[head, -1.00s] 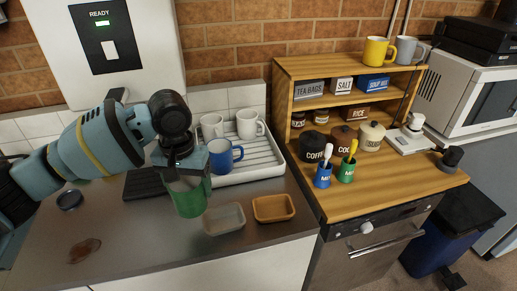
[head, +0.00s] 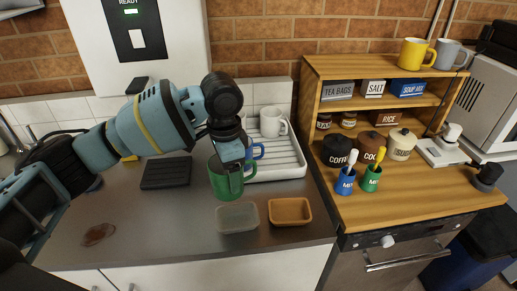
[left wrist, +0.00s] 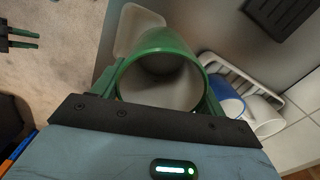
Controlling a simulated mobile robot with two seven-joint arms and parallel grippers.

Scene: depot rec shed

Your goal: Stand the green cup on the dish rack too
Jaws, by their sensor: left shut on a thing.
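The green cup (head: 224,182) is upright in my left gripper (head: 233,164), which is shut on it, with its handle to the right in the head view. I cannot tell whether its base touches the counter. In the left wrist view the cup (left wrist: 160,80) sits between the fingers, open mouth facing the camera, and looks empty. The white dish rack (head: 290,170) is just behind and right of the cup. My right gripper (left wrist: 30,38) shows at the left wrist view's left edge, fingers apart and empty.
A clear tray (head: 237,217) and an orange tray (head: 290,211) lie in front of the rack. A black ridged mat (head: 166,173) is left of the cup. A brown stain (head: 98,234) marks the counter. A wooden shelf unit (head: 310,110) stands right of the rack.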

